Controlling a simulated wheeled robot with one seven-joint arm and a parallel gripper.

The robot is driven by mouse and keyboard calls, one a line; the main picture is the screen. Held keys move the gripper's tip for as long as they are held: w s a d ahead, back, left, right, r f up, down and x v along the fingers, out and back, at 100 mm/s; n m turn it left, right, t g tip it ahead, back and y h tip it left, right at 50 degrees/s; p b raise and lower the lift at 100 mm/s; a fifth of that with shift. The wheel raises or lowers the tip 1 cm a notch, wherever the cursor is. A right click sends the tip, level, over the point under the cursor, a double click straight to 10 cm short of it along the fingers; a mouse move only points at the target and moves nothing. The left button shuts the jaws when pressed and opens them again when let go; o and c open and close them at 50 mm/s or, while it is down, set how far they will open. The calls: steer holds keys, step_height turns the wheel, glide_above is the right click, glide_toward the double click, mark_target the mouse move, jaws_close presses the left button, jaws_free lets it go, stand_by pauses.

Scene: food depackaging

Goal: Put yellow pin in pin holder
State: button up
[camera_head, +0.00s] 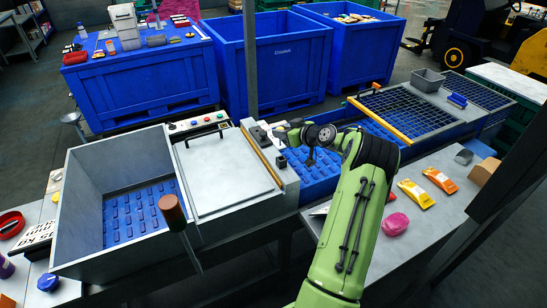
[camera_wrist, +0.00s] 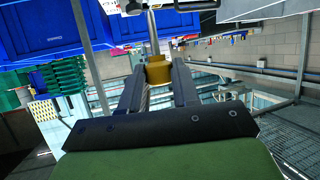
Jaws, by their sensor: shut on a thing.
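The yellow pin (camera_wrist: 158,70) shows in the wrist view as a dull yellow block between the two grey fingers of my gripper (camera_wrist: 159,82). The fingers are shut on it. A grey rod (camera_wrist: 153,32) lines up above it; I cannot tell whether it belongs to the pin. In the head view my gripper (camera_head: 287,134) is at the end of the green arm, beside the right edge of the lidded machine and over the blue conveyor. The pin is small and mostly hidden there. I cannot make out the pin holder with certainty.
A dark fixture (camera_head: 259,134) sits on the machine's edge, just left of my gripper. The grey lid (camera_head: 222,172) and an open bin (camera_head: 75,205) lie further left. Yellow and orange packets (camera_head: 416,194) and a pink lump (camera_head: 394,224) lie on the right table.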

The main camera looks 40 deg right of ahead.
mark_target(284, 160)
steer(key=f, duration=0.5)
steer(key=f+p, duration=0.1)
steer(key=f, duration=0.2)
steer(key=shift+s+f, duration=0.1)
steer(key=shift+s, duration=0.15)
steer(key=shift+f, duration=0.3)
steer(key=shift+s, duration=0.15)
steer(key=shift+f+b, duration=0.15)
steer(key=shift+b, duration=0.15)
steer(key=o, duration=1)
steer(key=shift+o, duration=0.2)
